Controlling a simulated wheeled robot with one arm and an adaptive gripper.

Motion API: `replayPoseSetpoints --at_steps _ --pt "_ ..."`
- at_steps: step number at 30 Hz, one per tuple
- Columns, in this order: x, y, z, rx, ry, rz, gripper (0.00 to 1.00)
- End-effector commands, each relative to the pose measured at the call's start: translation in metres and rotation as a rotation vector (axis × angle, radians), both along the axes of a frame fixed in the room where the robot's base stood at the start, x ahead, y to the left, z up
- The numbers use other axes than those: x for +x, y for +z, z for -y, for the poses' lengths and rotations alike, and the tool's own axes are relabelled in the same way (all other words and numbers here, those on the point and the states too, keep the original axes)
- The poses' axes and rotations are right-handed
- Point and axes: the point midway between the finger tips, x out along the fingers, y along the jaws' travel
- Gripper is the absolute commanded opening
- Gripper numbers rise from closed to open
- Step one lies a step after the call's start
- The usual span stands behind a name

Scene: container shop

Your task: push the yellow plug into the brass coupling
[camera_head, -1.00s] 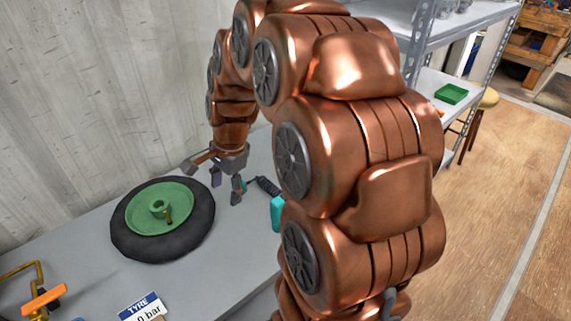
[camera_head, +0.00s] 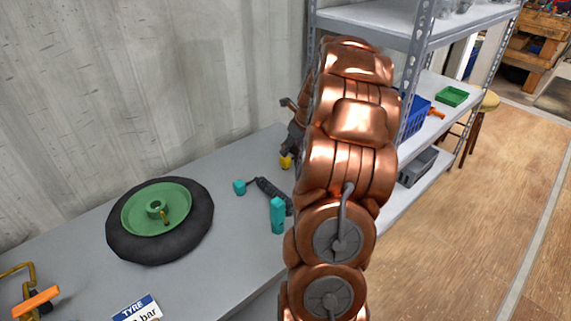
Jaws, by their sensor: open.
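A small yellow piece (camera_head: 287,162), which looks like the yellow plug, shows at the back right of the grey bench, just left of my arm. My gripper (camera_head: 292,140) is right above it, mostly hidden behind my own arm; it is open, and I cannot tell whether its fingers are around the plug or only beside it. No brass coupling can be made out for certain. A bent brass-coloured pipe (camera_head: 22,270) with an orange handle (camera_head: 36,302) stands at the bench's left front.
A black tyre on a green wheel (camera_head: 160,212) with a brass-coloured valve lies on the bench. A teal block (camera_head: 277,215), a dark coiled cord (camera_head: 268,190) and a teal end piece (camera_head: 239,187) lie right of it. A tyre sign (camera_head: 138,310) stands in front. Metal shelving (camera_head: 418,60) is behind my arm.

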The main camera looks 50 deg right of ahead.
Motion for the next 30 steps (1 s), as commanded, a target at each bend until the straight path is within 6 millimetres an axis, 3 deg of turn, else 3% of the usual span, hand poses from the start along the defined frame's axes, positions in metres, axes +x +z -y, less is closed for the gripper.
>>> replayPoseSetpoints --at_steps 11,20,30 --pt "0.001 -0.002 0.0 0.002 -0.002 -0.001 0.6" --pt "0.01 -0.025 0.0 0.004 -0.002 -0.002 0.6" --pt "0.011 -0.026 0.0 0.003 -0.001 -0.001 0.6"
